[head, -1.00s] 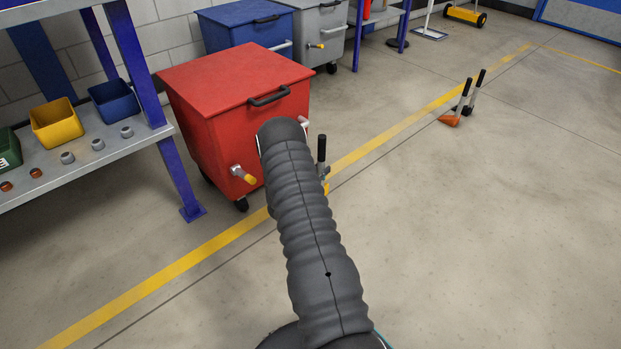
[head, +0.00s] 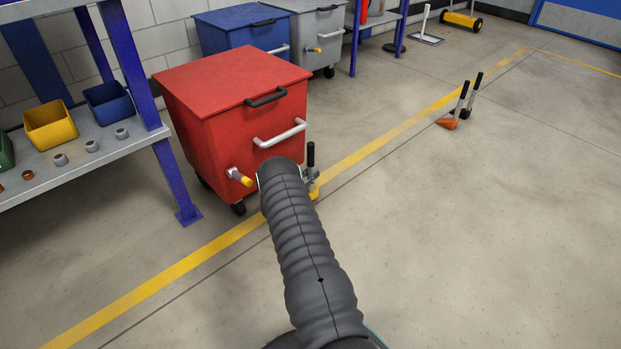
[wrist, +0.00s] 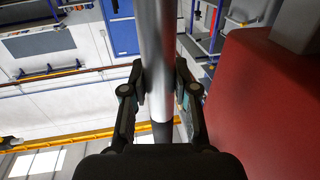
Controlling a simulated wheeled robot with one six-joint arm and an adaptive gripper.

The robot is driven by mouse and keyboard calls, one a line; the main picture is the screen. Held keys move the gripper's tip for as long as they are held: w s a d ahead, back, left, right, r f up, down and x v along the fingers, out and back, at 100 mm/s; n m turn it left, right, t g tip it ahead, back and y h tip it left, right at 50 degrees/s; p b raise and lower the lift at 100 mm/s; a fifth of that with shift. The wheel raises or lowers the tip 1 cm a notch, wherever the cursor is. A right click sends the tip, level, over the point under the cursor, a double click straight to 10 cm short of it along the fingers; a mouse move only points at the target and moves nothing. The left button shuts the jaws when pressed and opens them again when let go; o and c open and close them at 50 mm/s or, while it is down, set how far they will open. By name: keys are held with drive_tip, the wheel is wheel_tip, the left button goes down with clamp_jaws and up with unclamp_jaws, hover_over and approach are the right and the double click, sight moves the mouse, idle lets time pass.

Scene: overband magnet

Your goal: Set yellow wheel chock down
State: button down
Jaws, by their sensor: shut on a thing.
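The yellow wheel chock (head: 314,193) shows low beside the front right corner of the red bin (head: 230,120). Its upright handle with a black grip (head: 311,156) rises above it, and my arm covers part of it. In the wrist view my gripper (wrist: 160,95) is shut on the chock's silver handle rod (wrist: 157,45), with a finger on each side. In the head view my gripper is mostly hidden behind the arm. I cannot tell whether the chock touches the floor.
An orange chock (head: 447,123) and a dark one beside it stand with upright handles on the floor at right. A yellow floor line (head: 370,148) passes the red bin. A shelf (head: 95,155) with small bins stands at left.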

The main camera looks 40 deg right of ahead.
drive_tip(key=shift+f, duration=0.45)
drive_tip(key=c, duration=0.9)
unclamp_jaws()
drive_tip(key=shift+f, duration=0.15)
drive_tip(key=shift+a, duration=0.2)
drive_tip(key=p+v, duration=0.1)
drive_tip(key=v, duration=1)
drive_tip(key=shift+a, duration=0.3)
drive_tip(key=shift+s, duration=0.1)
